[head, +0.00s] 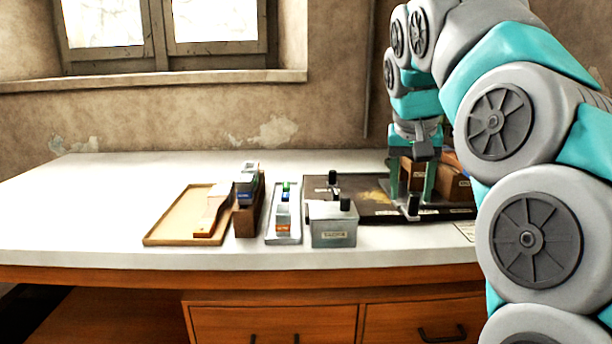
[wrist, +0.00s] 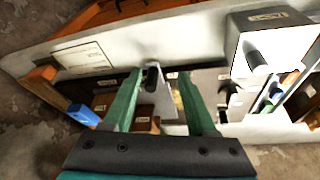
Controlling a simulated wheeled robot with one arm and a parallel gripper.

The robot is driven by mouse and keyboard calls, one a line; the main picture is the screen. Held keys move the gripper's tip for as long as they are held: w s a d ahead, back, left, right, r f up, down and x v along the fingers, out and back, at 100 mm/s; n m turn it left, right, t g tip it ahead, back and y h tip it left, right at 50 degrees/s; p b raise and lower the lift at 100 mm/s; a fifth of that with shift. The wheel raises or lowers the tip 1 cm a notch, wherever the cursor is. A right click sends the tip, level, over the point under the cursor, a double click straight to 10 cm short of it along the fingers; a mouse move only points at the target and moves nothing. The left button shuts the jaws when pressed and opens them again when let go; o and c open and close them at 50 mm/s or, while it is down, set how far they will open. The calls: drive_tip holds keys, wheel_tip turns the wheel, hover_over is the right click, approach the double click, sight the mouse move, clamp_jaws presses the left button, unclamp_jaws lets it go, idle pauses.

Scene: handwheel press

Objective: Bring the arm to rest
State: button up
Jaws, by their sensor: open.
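My gripper (head: 411,184) hangs from my teal and grey arm over the dark board (head: 372,190) at the right of the bench. In the wrist view my gripper (wrist: 163,84) shows two green fingers spread apart with no object held. A grey block with a black knob (wrist: 152,78) lies between and beyond the fingers in that view. I cannot tell how far below the fingertips it is. In the head view a black knob (head: 413,205) shows by the fingertips.
Brown boxes (head: 452,186) stand behind my gripper. The bench's left side is clear.

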drive_tip(key=s+a+f+n+g+y, duration=0.1)
drive_tip(key=s+a+f+g, duration=0.1)
drive_tip(key=s+f, duration=1.2)
drive_tip(key=s+a+f+n+g, duration=0.2)
drive_tip(key=s+a+f+g, duration=0.1)
drive_tip(key=s+f, duration=1.2)
drive_tip(key=s, duration=0.4)
drive_tip(key=shift+s+a+n+y, duration=0.2)
drive_tip(key=shift+a+n+y, duration=0.1)
drive_tip(key=shift+a+y, duration=0.1)
drive_tip(key=shift+d, duration=0.1)
